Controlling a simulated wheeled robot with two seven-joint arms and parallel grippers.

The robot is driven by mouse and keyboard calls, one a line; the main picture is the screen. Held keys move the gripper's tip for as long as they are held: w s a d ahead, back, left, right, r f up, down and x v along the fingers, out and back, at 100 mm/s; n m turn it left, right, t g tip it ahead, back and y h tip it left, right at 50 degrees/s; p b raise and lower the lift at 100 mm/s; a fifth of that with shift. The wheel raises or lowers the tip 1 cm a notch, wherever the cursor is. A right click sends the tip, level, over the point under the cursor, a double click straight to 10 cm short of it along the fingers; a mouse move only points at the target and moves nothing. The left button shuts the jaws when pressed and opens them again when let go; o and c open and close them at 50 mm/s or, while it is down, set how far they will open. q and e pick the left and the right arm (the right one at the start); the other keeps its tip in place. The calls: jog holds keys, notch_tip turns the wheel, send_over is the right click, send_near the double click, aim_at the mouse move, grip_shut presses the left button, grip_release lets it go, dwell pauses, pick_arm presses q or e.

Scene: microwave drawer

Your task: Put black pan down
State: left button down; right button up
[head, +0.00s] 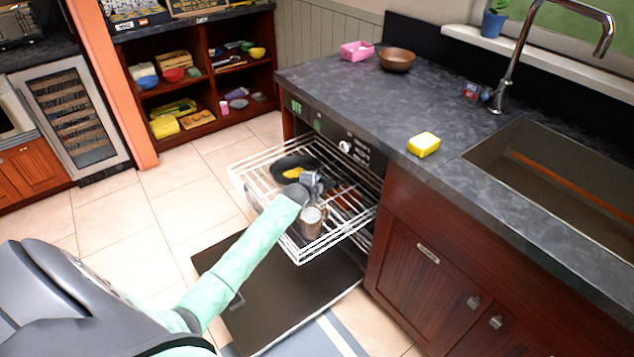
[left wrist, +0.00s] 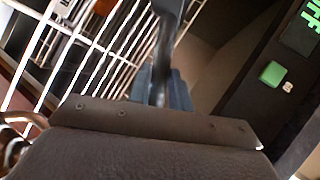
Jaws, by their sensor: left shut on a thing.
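The black pan (head: 290,162) is over the upper wire rack (head: 243,185) of the pulled-out dishwasher, with something small and yellow showing on it. My left gripper (head: 311,183) reaches over the rack at the pan's near side and is shut on the pan. In the left wrist view, a dark, narrow handle (left wrist: 166,45) runs up from between the bluish fingertips (left wrist: 165,90). Whether the pan touches the wires is hard to tell. My right gripper is not in view.
A metal mug (head: 311,222) stands on the rack just in front of my gripper. The dishwasher door (head: 285,300) hangs open below. The counter (head: 345,95) to the right holds a yellow sponge (head: 423,144), a brown bowl (head: 396,60) and a pink container (head: 356,50).

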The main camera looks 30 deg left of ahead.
pick_arm(q)
jog(key=shift+r, duration=0.1)
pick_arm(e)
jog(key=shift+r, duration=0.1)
pick_arm(q)
jog(key=c, duration=1.7)
grip_release()
jog(key=o, duration=0.4)
jog(key=shift+b+v, duration=0.55)
jog(key=shift+v, duration=5.45)
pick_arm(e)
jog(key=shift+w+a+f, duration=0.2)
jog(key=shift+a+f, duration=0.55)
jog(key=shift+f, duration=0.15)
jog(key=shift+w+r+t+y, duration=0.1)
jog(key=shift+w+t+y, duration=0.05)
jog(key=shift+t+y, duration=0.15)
